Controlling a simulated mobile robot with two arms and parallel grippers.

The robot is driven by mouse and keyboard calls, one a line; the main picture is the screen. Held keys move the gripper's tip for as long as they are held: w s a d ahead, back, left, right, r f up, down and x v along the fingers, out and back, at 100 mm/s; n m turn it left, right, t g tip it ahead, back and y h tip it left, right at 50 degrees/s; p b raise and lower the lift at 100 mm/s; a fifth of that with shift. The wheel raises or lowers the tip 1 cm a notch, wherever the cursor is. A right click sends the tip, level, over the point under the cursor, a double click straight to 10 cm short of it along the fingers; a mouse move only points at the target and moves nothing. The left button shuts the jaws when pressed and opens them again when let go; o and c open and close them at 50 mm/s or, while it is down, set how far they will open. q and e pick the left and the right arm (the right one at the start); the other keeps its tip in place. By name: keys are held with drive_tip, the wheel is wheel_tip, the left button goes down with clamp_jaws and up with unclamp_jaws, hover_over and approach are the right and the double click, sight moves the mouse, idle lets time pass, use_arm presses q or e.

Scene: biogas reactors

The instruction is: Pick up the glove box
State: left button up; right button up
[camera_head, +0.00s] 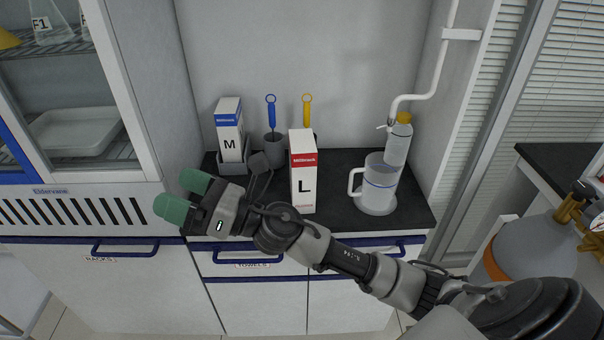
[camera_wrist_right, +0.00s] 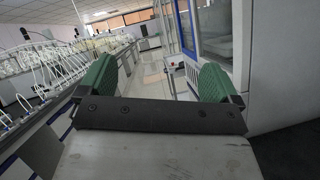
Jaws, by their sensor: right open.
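A white box with a red band and the letter L (camera_head: 303,176) stands upright on the black counter, right of my right gripper. A second white box with a blue top and the letter M (camera_head: 230,135) stands in a grey holder at the back left of the counter. My right gripper (camera_head: 183,198) has green fingertips, is open and empty, and is in front of the counter's left end, pointing left. Its fingers also show in the right wrist view (camera_wrist_right: 160,88) with nothing between them. My right forearm passes in front of the counter's front edge. My left gripper is not in view.
A clear jug (camera_head: 379,186) and an orange-capped bottle (camera_head: 399,140) stand right of the L box. Blue-handled (camera_head: 271,112) and yellow-handled (camera_head: 307,108) brushes stand behind it. A glass-fronted cabinet (camera_head: 150,90) borders the left. Blue-handled drawers (camera_head: 250,261) lie below.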

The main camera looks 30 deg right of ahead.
drive_tip(key=a+n+g+y, duration=0.1)
drive_tip(key=a+n+g, duration=0.1)
drive_tip(key=n+g, duration=0.8)
drive_tip(key=n+h, duration=1.5)
drive_tip(key=h, duration=0.5)
approach(302, 142)
drive_tip(key=shift+w+a+f+g, duration=0.1)
drive_tip(key=shift+w+f+g, duration=0.3)
drive_tip(key=shift+w+f, duration=0.4)
drive_tip(key=x, duration=0.4)
drive_tip(key=shift+d+f+p, duration=0.25)
drive_tip(key=shift+f+p, duration=0.05)
drive_tip(key=shift+f, duration=0.1)
drive_tip(key=shift+p+x, duration=0.85)
drive_tip(key=shift+x, duration=2.05)
drive_tip(key=shift+d+r, duration=0.1)
drive_tip(key=shift+d, duration=0.05)
drive_tip(key=c, duration=1.6)
